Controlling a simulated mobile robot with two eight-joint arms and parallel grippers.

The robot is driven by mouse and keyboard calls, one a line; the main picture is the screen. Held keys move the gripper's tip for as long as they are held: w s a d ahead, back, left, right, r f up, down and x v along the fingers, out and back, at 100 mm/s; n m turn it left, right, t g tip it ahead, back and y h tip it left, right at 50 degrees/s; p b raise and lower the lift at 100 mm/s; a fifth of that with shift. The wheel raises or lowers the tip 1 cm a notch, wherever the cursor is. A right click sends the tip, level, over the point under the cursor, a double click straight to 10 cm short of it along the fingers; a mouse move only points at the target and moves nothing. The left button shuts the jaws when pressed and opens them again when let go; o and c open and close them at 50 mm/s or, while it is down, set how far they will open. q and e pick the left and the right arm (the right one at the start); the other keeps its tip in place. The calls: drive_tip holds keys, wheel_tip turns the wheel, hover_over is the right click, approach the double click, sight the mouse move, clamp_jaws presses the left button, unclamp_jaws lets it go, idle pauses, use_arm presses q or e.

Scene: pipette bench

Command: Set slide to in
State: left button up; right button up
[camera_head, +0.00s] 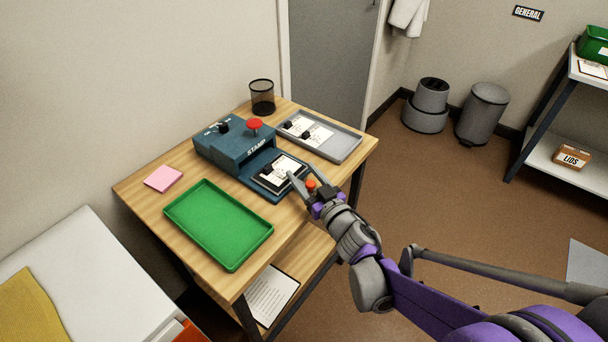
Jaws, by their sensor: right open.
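The blue stamp machine (232,149) stands on the wooden table, with a red knob (254,124) on top. Its dark slide (270,184) lies out in front of the housing on the blue bed and carries a white card (284,166) with a black piece on it. My right gripper (301,174) is open at the slide's outer end, its fingers pointing toward the machine. A small orange-red part shows between its fingers; I cannot tell what it belongs to or whether the gripper touches the slide. My left gripper is out of view.
A green tray (172,213) lies at the table's front left, with pink notes (163,179) behind it. A grey tray (346,152) with cards lies right of the machine. A black mesh cup (262,97) stands at the back. Free floor lies to the right.

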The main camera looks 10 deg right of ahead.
clamp_jaws()
idle(0.3)
idle(1.1)
